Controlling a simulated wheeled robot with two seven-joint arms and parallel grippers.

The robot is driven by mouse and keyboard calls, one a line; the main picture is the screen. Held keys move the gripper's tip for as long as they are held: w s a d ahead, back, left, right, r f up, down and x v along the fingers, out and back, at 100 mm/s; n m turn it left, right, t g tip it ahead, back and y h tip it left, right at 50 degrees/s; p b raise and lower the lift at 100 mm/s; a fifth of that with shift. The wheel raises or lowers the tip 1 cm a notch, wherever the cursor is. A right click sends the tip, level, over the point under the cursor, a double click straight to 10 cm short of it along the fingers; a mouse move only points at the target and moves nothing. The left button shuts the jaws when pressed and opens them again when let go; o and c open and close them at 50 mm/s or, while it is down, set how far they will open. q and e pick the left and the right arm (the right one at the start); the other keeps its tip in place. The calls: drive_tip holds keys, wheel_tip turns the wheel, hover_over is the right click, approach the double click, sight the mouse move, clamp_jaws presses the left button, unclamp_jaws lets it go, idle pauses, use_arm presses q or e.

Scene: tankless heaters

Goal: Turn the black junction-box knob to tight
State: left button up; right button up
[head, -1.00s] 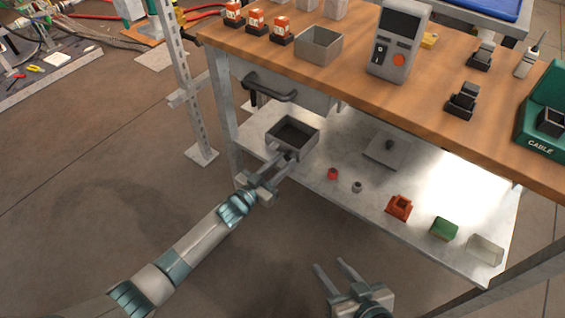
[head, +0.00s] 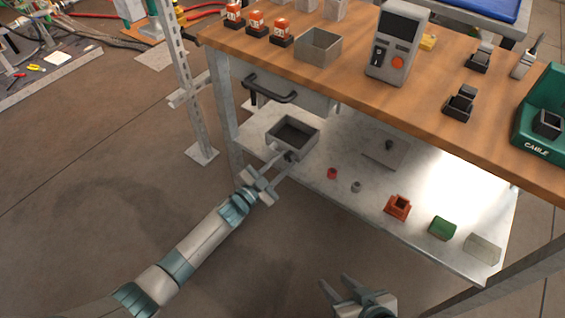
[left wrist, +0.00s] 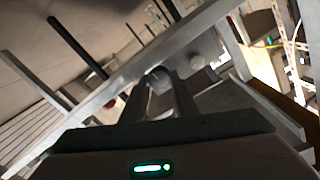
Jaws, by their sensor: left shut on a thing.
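The grey open-topped junction box (head: 306,148) sits on the lower metal shelf, near its left end. Its small black knob (head: 290,157) is on the near side of the box. My left gripper (head: 286,159) reaches in from the lower left and is shut on the knob. In the left wrist view a rounded knob end (left wrist: 158,76) shows between the two fingers of my left gripper (left wrist: 160,88). The knob's marking is too small to read. My right gripper (head: 337,285) is open and empty at the bottom, well away from the box.
The wooden bench top (head: 410,105) stands above the shelf (head: 340,205), with a drawer handle (head: 270,90) over the box. A metal post (head: 185,80) stands to the left. A red cap (head: 332,173), an orange block (head: 397,207) and a green block (head: 442,228) lie right.

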use_arm(q)
drive_tip(key=o, duration=1.1)
drive_tip(key=shift+c, duration=0.2)
drive_tip(key=shift+s+f, duration=0.1)
